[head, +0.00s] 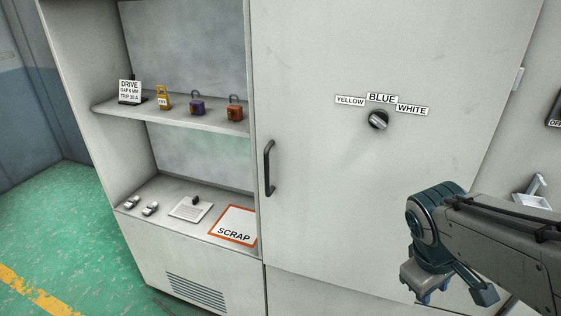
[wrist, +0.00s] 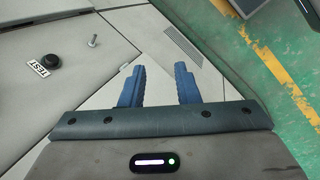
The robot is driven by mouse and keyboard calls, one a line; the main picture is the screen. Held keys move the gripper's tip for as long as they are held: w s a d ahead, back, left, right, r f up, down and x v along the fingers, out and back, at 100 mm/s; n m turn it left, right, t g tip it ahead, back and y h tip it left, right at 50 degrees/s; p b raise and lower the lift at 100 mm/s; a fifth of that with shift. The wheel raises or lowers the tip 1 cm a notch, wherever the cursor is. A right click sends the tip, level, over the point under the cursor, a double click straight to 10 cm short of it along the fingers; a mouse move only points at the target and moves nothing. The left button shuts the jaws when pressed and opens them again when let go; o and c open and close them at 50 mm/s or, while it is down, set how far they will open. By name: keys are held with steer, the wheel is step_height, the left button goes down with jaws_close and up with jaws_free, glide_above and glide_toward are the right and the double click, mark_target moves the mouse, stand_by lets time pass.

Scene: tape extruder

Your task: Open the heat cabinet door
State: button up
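A tall light grey cabinet door (head: 330,200) fills the middle of the head view and looks shut. It has a black vertical bar handle (head: 269,167) near its left edge and a selector knob (head: 378,120) under YELLOW, BLUE and WHITE labels. No label names it as the heat cabinet. My gripper (head: 427,293) is at the lower right of the head view, well to the right of and below the handle. In the wrist view my gripper (wrist: 162,70) has its two blue fingers apart with nothing between them. The handle does not show in the wrist view.
Left of the door are open shelves (head: 180,118) with padlocks, a DRIVE sign and an orange-framed SCRAP plate (head: 235,226). A small white tray (head: 531,201) is at the right. The wrist view shows a black TEST button (wrist: 56,60) and a bolt (wrist: 92,41). Green floor lies left.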

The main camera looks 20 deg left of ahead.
steer(key=w+a+r+n+t+h+b, duration=0.1)
steer(key=w+a+n+t+h, duration=0.1)
steer(key=w+a+n+t, duration=0.45)
steer(key=w+a+r+n+t+h, duration=0.1)
steer(key=w+a+n+h, duration=0.15)
steer(key=a+n, duration=0.8)
steer(key=s+a+r+n+t+y, duration=0.2)
steer(key=a+n+t, duration=0.1)
steer(key=a, duration=0.5)
steer(key=s+a+r+n+t+y, duration=0.1)
steer(key=s+a+r+n+t, duration=0.15)
steer(key=a, duration=0.55)
steer(key=s+a+r+n+t+y, duration=0.1)
steer(key=s+a+n+t+y, duration=0.15)
steer(key=a, duration=0.55)
steer(key=shift+h, duration=0.4)
steer(key=w, duration=0.4)
steer(key=w+d, duration=0.1)
steer(key=w, duration=0.4)
steer(key=w+d, duration=0.1)
steer(key=w, duration=0.3)
steer(key=shift+w, duration=0.3)
jaws_close()
